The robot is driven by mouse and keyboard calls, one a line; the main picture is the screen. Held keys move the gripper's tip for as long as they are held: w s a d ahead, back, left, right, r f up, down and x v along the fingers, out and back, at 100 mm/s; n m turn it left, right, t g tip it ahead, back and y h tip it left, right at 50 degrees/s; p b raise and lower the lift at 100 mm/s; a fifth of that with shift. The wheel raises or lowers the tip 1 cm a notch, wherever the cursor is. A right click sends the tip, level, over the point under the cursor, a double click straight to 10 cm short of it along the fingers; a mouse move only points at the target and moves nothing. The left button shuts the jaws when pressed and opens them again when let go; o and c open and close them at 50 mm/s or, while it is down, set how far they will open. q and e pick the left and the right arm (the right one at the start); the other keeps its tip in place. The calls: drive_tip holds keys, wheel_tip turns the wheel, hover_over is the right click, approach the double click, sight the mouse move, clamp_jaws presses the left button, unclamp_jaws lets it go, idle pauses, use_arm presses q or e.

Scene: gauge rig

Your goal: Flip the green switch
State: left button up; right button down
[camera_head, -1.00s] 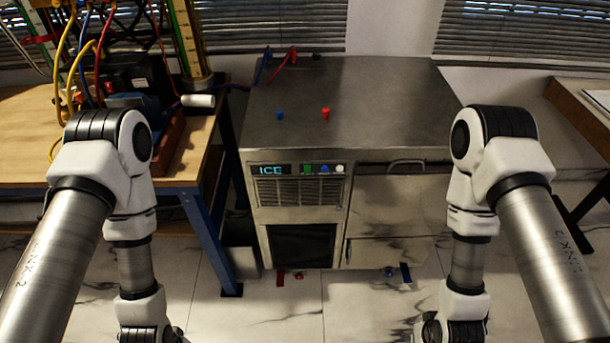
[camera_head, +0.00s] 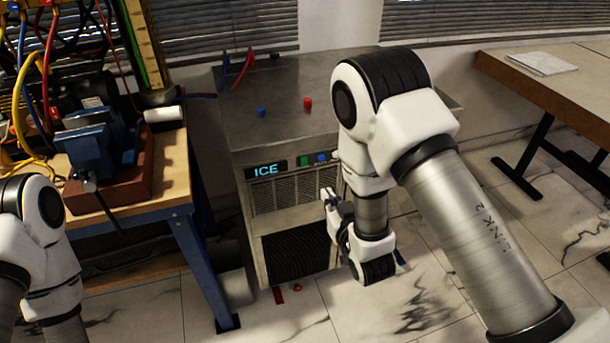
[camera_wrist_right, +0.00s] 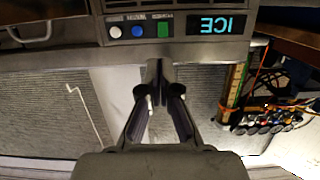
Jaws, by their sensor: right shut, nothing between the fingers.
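The green switch (camera_head: 303,160) is on the front panel of the metal ice machine (camera_head: 290,105), just right of the lit ICE display (camera_head: 265,170). In the right wrist view, where the panel appears upside down, the green switch (camera_wrist_right: 164,30) sits beside the display (camera_wrist_right: 215,25). My right gripper (camera_head: 327,194) is in front of the machine's face, below the panel. In the right wrist view its fingers (camera_wrist_right: 158,78) are closed together and empty, pointing toward the panel, with the switch beyond the tips and apart from them. My left gripper is out of view.
A blue button (camera_head: 322,157) sits right of the switch; a white one (camera_wrist_right: 115,32) shows in the wrist view. A workbench (camera_head: 175,165) with a blue vise (camera_head: 88,148) stands left. Another table (camera_head: 520,70) stands right. Red and blue knobs are on the machine top.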

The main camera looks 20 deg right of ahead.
approach(305, 164)
drive_tip(key=w, duration=0.3)
drive_tip(key=w+f, duration=0.1)
drive_tip(key=w, duration=0.3)
drive_tip(key=shift+a+f, duration=0.15)
drive_tip(key=shift+f, duration=0.1)
